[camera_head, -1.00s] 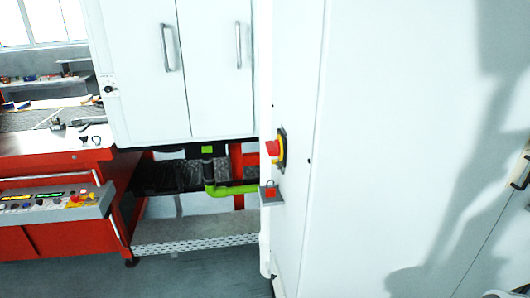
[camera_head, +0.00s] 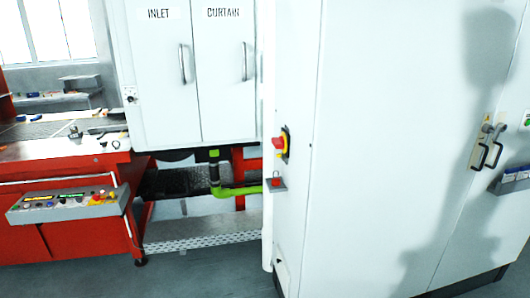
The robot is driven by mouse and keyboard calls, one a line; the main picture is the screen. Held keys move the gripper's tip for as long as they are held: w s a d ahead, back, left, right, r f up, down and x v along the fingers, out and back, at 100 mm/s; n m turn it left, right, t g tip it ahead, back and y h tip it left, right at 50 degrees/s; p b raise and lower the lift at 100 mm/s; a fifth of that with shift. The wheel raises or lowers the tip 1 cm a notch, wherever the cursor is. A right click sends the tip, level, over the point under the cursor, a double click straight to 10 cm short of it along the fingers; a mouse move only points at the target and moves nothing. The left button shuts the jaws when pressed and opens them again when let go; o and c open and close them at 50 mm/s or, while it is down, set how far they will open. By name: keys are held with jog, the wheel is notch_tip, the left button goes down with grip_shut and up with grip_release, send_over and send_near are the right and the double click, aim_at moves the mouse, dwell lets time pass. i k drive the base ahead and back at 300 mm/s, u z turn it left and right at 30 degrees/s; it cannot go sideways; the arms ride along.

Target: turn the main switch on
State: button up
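A red rotary switch (camera_head: 279,144) on a yellow and black backplate sticks out from the near side of a tall white cabinet (camera_head: 390,130). It is seen almost edge-on, so its turned position cannot be told. My gripper does not show in this view. A shadow falls across the right part of the cabinet.
Below the switch, a small grey box with a red button (camera_head: 276,183) sits by a green pipe (camera_head: 238,190). At left stand a control panel (camera_head: 70,201) and red machine frame (camera_head: 80,240). Door handles (camera_head: 490,152) are at right. Grey floor (camera_head: 205,275) is clear in front.

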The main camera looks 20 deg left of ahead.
aim_at(279, 144)
jog(key=k, duration=0.5)
jog(key=u, duration=0.5)
jog(key=i, duration=1.1)
jog(key=u, duration=0.95)
jog(key=i, duration=0.75)
jog(key=u, duration=0.65)
jog(key=i, duration=1)
jog(key=u, duration=0.25)
